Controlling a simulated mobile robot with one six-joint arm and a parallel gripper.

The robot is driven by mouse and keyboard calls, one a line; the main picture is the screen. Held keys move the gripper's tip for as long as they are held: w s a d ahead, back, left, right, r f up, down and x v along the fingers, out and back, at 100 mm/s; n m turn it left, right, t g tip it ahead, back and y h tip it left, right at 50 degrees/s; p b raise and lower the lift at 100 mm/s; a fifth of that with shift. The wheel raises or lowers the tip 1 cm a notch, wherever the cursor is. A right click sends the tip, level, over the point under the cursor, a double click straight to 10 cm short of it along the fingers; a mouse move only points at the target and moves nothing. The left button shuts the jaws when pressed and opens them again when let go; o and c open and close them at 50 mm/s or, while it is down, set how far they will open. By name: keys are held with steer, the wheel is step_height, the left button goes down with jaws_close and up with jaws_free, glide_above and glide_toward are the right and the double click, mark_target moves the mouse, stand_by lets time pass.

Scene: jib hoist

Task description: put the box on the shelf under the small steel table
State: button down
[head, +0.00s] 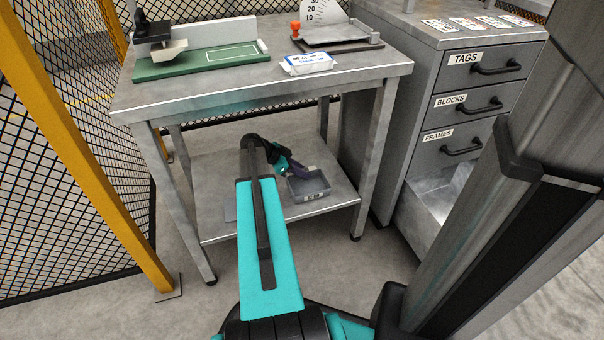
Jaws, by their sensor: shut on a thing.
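The small steel table (215,101) stands in the middle of the head view, with a lower shelf (333,200) between its legs. A small grey open box (308,189) is under the tabletop, over the right-middle part of this shelf. My arm reaches in from the front, and my gripper (296,177) is at the box's back left side, shut on it. The fingertips are small and partly hidden. The box looks about level and very low over the shelf; I cannot tell whether it touches it.
On the tabletop are a green board with a white fence (200,60), a small white labelled pack (307,63) and a dial gauge with an orange knob (330,35). A grey drawer cabinet (425,110) stands close right. A yellow post (85,140) and mesh fence are left.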

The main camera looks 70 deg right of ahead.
stand_by(0.3)
steer(key=c, duration=1.6)
jaws_free()
steer(key=shift+r, duration=0.1)
steer(key=shift+w+a+r, duration=0.15)
steer(key=shift+w+r, duration=0.05)
steer(key=shift+r, duration=0.05)
steer(key=p+v, duration=0.4)
steer(key=v, duration=0.7)
steer(key=shift+w+a, duration=0.1)
